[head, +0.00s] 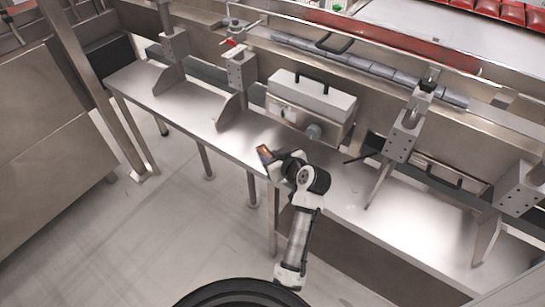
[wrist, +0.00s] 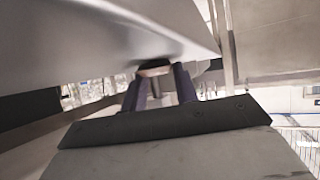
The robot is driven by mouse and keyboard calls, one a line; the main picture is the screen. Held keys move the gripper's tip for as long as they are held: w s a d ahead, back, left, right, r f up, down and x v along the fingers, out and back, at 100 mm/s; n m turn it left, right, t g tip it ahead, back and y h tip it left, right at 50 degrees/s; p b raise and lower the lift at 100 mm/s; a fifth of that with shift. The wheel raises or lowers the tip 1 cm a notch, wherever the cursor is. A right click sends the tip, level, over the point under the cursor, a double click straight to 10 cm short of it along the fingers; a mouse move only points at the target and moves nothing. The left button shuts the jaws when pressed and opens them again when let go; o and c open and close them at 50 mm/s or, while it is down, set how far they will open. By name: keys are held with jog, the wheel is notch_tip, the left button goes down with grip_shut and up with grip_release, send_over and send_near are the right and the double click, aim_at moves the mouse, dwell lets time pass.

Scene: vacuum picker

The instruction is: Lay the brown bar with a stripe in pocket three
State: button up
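A small brown bar (head: 264,153) shows at the end of my arm in the head view, above the front edge of the steel bench. A lighter band seems to cross it, but it is too small to be sure. My gripper (head: 268,160) is around the bar. In the wrist view, the two dark fingers of my gripper (wrist: 159,80) stand apart with the bar's tan end (wrist: 155,70) between their tips, so the gripper looks shut on it. I cannot make out any numbered pockets in either view.
The steel bench (head: 190,110) runs diagonally across the head view, with upright metal brackets (head: 238,75) on it. A grey box with a black handle (head: 312,100) stands behind my gripper. Red packs (head: 487,8) sit at the top right. The floor at left is clear.

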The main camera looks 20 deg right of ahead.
jog(key=o, duration=0.4)
jog(key=shift+r, duration=0.3)
jog(key=b+v, duration=0.1)
jog(key=v, duration=1.1)
jog(key=shift+f, duration=0.1)
